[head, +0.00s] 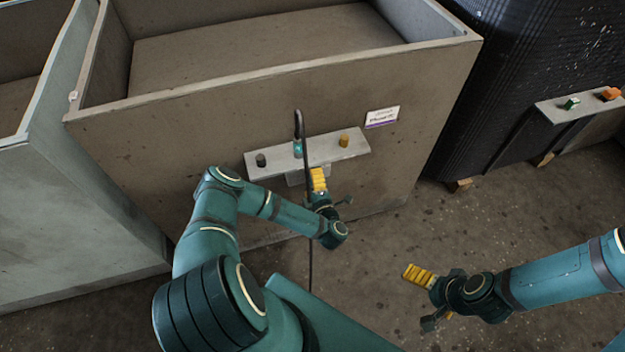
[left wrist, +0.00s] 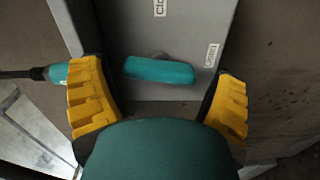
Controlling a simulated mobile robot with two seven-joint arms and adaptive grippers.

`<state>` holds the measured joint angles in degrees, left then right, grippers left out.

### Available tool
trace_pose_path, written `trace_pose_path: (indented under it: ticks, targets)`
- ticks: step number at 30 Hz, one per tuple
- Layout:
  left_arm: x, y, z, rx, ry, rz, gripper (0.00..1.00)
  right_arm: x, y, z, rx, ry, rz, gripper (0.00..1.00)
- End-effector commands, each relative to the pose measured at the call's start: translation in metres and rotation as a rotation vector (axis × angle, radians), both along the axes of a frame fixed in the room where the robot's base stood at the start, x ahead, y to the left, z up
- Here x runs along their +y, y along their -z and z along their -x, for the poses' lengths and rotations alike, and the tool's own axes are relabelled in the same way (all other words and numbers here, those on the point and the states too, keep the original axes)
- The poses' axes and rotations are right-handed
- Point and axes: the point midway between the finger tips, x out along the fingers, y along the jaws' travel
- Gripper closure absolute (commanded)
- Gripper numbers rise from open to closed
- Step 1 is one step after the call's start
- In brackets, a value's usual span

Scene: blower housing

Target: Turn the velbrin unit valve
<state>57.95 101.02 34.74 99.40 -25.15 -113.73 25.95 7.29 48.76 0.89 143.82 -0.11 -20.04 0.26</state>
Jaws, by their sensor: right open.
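In the left wrist view a teal valve handle (left wrist: 158,70) sits crosswise on a grey plate (left wrist: 195,25) with two small labels, only partly readable. My left gripper (left wrist: 158,100) is open, one yellow finger on each side of the handle in the picture; I cannot tell whether they touch it. In the head view my left gripper (head: 318,180) is at the front of a grey ledge (head: 322,150) on a brown housing, and the handle cannot be made out there. My right gripper (head: 420,276) is open and empty, low over the floor to the right.
A white label (head: 382,117) is on the housing (head: 420,90). A black ribbed unit (head: 500,100) stands right. Floor between is clear.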

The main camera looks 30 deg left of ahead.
Motion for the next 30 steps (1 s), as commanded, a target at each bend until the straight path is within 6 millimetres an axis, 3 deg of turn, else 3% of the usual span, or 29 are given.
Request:
trace_pose_path:
  ticks: [11, 24, 30]
  targets:
    - [-0.003, 0.0, 0.003, 0.0, 0.001, 0.002, 0.0, 0.0, 0.0, 0.0, 0.0, 0.0, 0.0, 0.0]
    - [-0.046, 0.001, 0.039, 0.0, -0.001, 0.004, 0.0, 0.0, 0.0, 0.0, 0.0, 0.0, 0.0, 0.0]
    - [-0.056, 0.0, 0.048, -0.002, -0.001, 0.001, 0.0, 0.0, 0.0, 0.0, 0.0, 0.0, 0.0, 0.0]
